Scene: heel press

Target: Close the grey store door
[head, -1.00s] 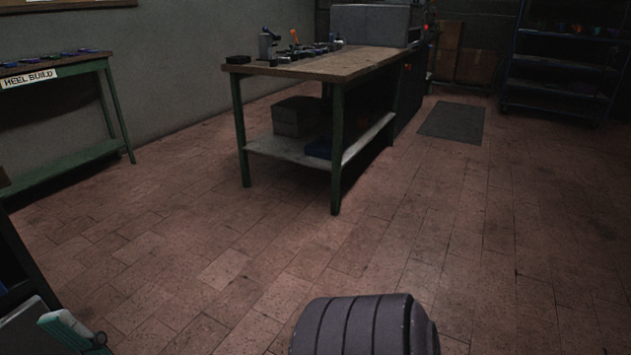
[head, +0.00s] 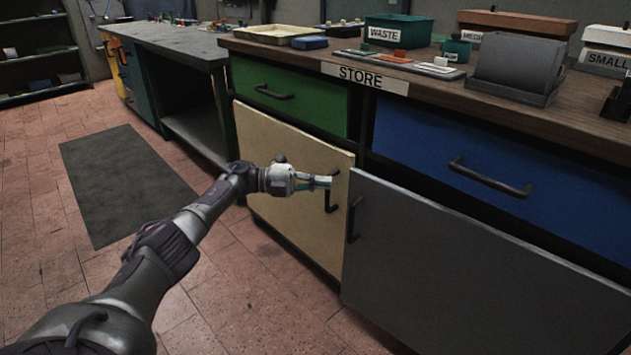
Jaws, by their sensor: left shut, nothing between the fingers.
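The grey store door (head: 470,270) is on the lower right of the STORE bench in the head view. Its free left edge, with a dark handle (head: 354,218), seems to stand a little proud of the cabinet front, with a dark gap above its top edge. My left gripper (head: 326,182) is shut and empty. It is in front of the cream door (head: 285,170), overlapping that door's dark handle (head: 331,192) in the picture, just left of the grey door's edge. I cannot tell whether it touches anything. My right gripper is not in view.
Above the grey door is a blue drawer (head: 500,175); a green drawer (head: 290,92) is above the cream door. The bench top holds a WASTE bin (head: 398,30) and a grey holder (head: 515,65). A dark mat (head: 125,180) lies on the open floor at left.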

